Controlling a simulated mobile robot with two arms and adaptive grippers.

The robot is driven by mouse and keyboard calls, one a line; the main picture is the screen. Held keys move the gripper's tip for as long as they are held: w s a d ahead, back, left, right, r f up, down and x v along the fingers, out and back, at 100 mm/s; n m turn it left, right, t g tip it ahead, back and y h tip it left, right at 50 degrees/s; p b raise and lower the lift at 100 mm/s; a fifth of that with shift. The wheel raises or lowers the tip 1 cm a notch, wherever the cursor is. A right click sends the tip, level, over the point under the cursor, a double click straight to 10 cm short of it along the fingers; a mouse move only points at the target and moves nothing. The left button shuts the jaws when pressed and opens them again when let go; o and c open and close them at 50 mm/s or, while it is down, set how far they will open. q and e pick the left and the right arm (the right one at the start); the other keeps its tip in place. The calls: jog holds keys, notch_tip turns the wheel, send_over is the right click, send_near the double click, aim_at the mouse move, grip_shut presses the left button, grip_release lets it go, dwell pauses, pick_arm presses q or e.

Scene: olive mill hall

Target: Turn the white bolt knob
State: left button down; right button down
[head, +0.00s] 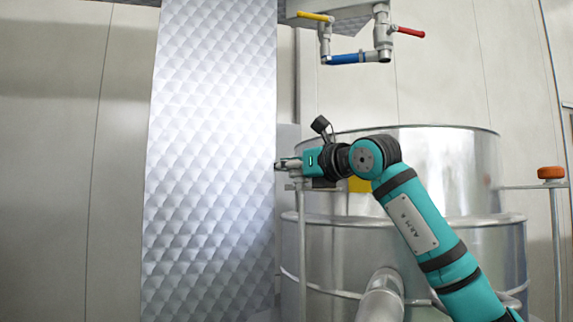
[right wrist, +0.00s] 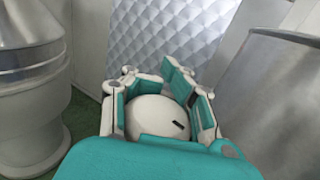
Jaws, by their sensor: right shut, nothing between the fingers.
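In the head view my right gripper (head: 281,164) points left at the end of its teal arm, at the top of a thin grey post (head: 302,235). It is shut with nothing held. In the head view I cannot make out the knob at the gripper. My left gripper is not in view.
A large steel drum (head: 440,165) stands close behind my right arm. An orange knob (head: 551,172) tops another post at the right. Pipes with a yellow handle (head: 316,16), red handle (head: 411,32) and blue handle (head: 345,58) hang above. A quilted metal panel (head: 210,150) stands left.

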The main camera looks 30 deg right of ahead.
jog(key=shift+w+f+y, duration=0.15)
jog(key=shift+f+y, duration=0.15)
jog(key=shift+f, duration=0.2)
jog(key=c, duration=2)
grip_release()
jog(key=o, duration=1)
jog(key=shift+s+d+r, duration=0.1)
jog(key=shift+s+r, duration=0.05)
jog(key=shift+s, duration=0.2)
jog(key=shift+d, duration=0.1)
jog(key=v, duration=1.2)
jog(key=shift+s+r, duration=0.1)
jog(key=shift+r, duration=0.25)
